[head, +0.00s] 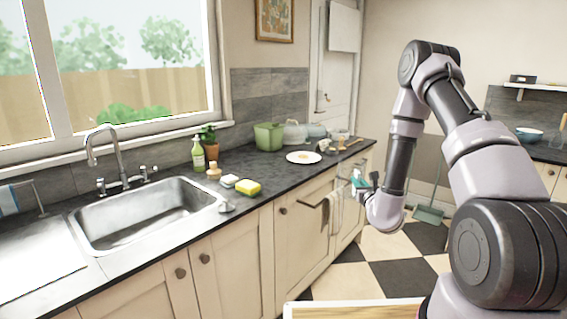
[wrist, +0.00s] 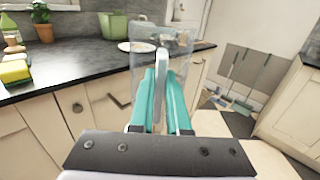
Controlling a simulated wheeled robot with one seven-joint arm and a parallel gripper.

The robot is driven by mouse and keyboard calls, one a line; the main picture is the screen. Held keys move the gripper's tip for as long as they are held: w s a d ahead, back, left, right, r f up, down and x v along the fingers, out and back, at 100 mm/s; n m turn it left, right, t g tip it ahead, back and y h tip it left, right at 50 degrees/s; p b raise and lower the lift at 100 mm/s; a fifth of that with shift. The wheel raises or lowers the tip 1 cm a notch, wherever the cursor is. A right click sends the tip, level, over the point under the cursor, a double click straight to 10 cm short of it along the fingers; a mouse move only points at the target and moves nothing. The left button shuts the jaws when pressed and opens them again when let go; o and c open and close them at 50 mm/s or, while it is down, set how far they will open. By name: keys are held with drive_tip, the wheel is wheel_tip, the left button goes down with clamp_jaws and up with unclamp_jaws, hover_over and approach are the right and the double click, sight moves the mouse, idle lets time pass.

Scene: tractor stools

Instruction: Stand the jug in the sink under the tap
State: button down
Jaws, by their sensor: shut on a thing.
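The jug (wrist: 148,45) is clear and see-through. In the wrist view it stands roughly upright just beyond my fingertips, with its pale handle between them. My gripper (wrist: 160,85) has teal fingers shut on that handle. In the head view my gripper (head: 360,178) is in front of the counter's right part, well to the right of the sink; the jug is hard to make out there. The steel sink (head: 150,215) is set in the counter at left, its basin empty. The curved metal tap (head: 121,165) rises behind it, between two handles.
A yellow sponge (head: 248,187), a green soap bottle (head: 198,155) and a potted plant (head: 209,138) stand right of the sink. Farther right are a green container (head: 268,137) and a white plate (head: 303,157). A wooden surface edge (head: 350,309) shows at the bottom.

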drive_tip(key=s+d+r+h, duration=0.1)
drive_tip(key=s+d+r, duration=0.1)
drive_tip(key=s, duration=0.3)
drive_tip(key=shift+s+d+r+m, duration=0.15)
drive_tip(key=shift+s+d+m, duration=0.15)
drive_tip(key=shift+m, duration=0.1)
